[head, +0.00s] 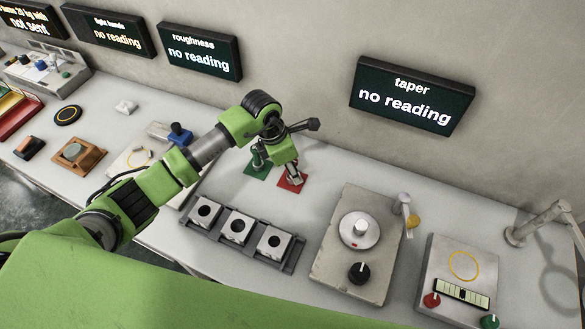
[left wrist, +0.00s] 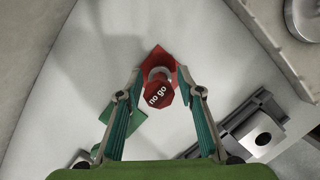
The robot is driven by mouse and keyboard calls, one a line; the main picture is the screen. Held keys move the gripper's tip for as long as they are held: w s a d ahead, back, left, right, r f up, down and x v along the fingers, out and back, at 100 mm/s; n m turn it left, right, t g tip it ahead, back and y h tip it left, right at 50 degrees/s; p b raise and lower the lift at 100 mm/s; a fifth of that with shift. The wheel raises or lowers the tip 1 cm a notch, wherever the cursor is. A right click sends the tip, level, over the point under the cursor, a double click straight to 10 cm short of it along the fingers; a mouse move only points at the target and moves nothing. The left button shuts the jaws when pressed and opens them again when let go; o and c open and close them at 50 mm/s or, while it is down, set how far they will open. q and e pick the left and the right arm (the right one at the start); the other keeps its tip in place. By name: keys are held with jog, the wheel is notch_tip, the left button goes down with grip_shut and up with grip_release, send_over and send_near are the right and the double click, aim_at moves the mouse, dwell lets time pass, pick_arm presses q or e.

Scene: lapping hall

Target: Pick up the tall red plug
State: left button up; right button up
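The tall red plug (left wrist: 158,92) has "no go" on its red top and a silver neck. It stands on a red base plate (left wrist: 159,58). In the left wrist view my left gripper (left wrist: 160,73) is open, one finger on each side of the plug, with gaps visible. In the head view my left gripper (head: 290,165) is above the red base plate (head: 296,183), and my arm hides most of the plug. My right gripper is in neither view.
A green plug (head: 258,160) stands on a green plate close by on the left. A grey rack (head: 190,228) with several bored blocks lies in front. A grey gauge plate (head: 335,270) with a round disc is to the right. The wall with dark displays (head: 415,95) rises behind.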

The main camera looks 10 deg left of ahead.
pick_arm(q)
jog(key=shift+f, duration=0.1)
grip_shut()
jog(key=shift+w+r, duration=0.1)
jog(key=shift+r, duration=0.1)
